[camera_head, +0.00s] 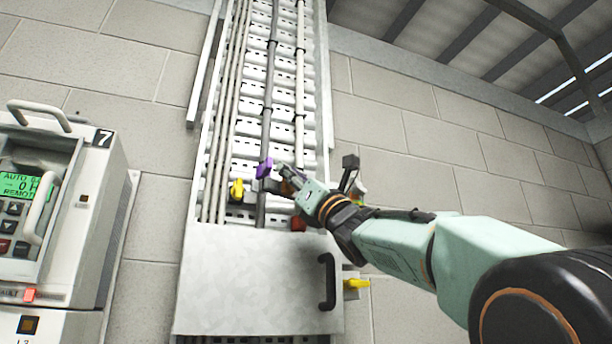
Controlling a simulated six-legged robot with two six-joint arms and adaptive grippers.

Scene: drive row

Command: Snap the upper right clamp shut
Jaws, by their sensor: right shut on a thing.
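My right gripper (286,176) reaches in from the right, in front of the cable ladder. It is shut on a small part at its fingertips. The part is mostly hidden by the fingers, and a purple clamp (264,168) shows right at the tips, on the dark grey cable (268,100). A yellow clamp (237,190) sits to the left and slightly lower. A red part (298,224) shows below the gripper. Which of these is the upper right clamp, and whether it is closed, I cannot tell. My left gripper is not in view.
The perforated cable ladder (284,48) runs up the block wall (440,150) with several cables. A grey metal cover (250,280) with a black handle (327,282) crosses below, a yellow lever (356,283) beside it. A drive cabinet (98,215) stands at left.

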